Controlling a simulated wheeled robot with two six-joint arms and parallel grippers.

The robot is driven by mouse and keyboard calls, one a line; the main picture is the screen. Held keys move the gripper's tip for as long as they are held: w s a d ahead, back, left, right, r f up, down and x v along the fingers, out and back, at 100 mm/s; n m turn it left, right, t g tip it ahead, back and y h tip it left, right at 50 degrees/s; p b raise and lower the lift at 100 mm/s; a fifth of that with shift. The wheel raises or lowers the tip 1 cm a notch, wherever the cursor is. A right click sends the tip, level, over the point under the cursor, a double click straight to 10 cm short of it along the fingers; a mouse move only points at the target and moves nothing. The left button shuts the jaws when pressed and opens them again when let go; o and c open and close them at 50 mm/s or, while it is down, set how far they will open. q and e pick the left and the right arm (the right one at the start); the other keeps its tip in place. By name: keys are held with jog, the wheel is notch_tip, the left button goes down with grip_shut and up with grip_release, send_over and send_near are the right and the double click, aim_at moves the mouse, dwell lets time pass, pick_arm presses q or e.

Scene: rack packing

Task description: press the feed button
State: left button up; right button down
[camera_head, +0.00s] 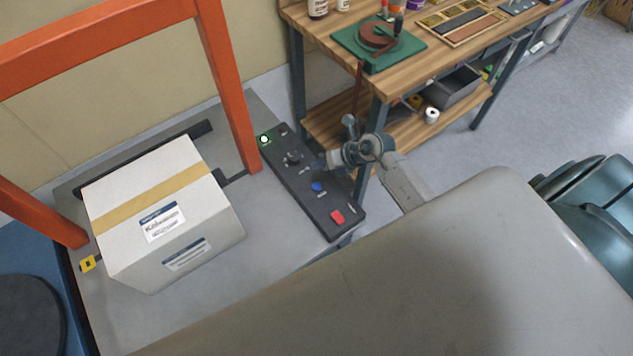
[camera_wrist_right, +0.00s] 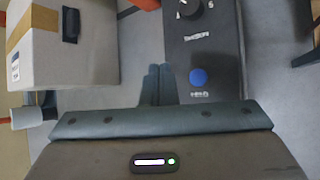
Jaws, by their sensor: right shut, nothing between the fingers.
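A dark control panel (camera_head: 300,185) lies along the right side of the grey machine table. The labels are too small to read, so I cannot tell by print which is feed. My right gripper (camera_head: 318,166) is shut and empty, over the panel between knob and blue button. In the wrist view its fingertips (camera_wrist_right: 158,72) are left of the blue button (camera_wrist_right: 198,77), apart from it in the picture. My left gripper is not in view.
A taped white box (camera_head: 190,235) sits on the table under an orange frame (camera_head: 228,90). A wooden workbench (camera_head: 440,55) with a green fixture (camera_head: 350,40) and lower shelf stands behind the panel. Bare floor shows at the right.

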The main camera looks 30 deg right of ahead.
jog(key=b, duration=0.7)
send_over(320, 187)
notch_tip(320, 187, down, 8)
jog(key=shift+r, duration=0.25)
jog(key=shift+f, duration=0.6)
jog(key=shift+f+b, duration=0.15)
jog(key=shift+b, duration=0.15)
dwell(0.8)
jog(key=shift+f, duration=0.3)
